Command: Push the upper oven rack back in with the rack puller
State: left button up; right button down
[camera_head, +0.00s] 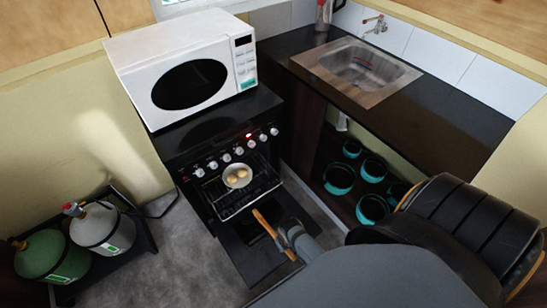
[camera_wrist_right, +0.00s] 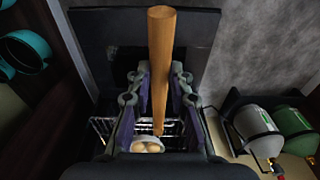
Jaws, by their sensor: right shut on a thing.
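The rack puller (camera_head: 266,222) is a wooden stick. My right gripper (camera_head: 285,238) is shut on it in front of the oven (camera_head: 215,150). In the right wrist view the puller (camera_wrist_right: 161,60) runs between the fingers of my right gripper (camera_wrist_right: 160,82), and its far end lies close to the wire rack (camera_wrist_right: 172,127); I cannot tell whether they touch. The upper oven rack (camera_head: 262,188) sticks out of the oven's open front. A pale round dish (camera_head: 237,176) with egg-like things stands on it; the dish also shows in the right wrist view (camera_wrist_right: 148,146). My left gripper is out of view.
The dark oven door (camera_head: 252,250) hangs open below the rack. A white microwave (camera_head: 188,70) stands on top of the oven. Gas cylinders (camera_head: 103,228) stand at the left. The sink counter (camera_head: 420,110), with several pots (camera_head: 338,178) below it, is at the right.

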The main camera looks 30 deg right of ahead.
aim_at(269, 228)
jog(key=shift+s+f, duration=0.1)
jog(key=shift+f, duration=0.05)
jog(key=shift+w+f+b, duration=0.2)
jog(key=shift+w+b, duration=0.45)
jog(key=shift+b, duration=0.05)
jog(key=w+b, duration=0.3)
jog(key=w, duration=0.1)
jog(key=shift+a+f, duration=0.2)
jog(key=shift+f, duration=0.1)
jog(key=w+b, duration=0.2)
jog(key=w, duration=0.1)
jog(key=w+b, duration=0.1)
jog(key=b, duration=0.1)
jog(key=shift+w+a+f, duration=0.2)
jog(key=shift+w+f, duration=0.1)
jog(key=shift+f, duration=0.1)
jog(key=shift+f+b, duration=0.6)
jog(key=shift+f, duration=0.8)
jog(key=shift+w, duration=0.1)
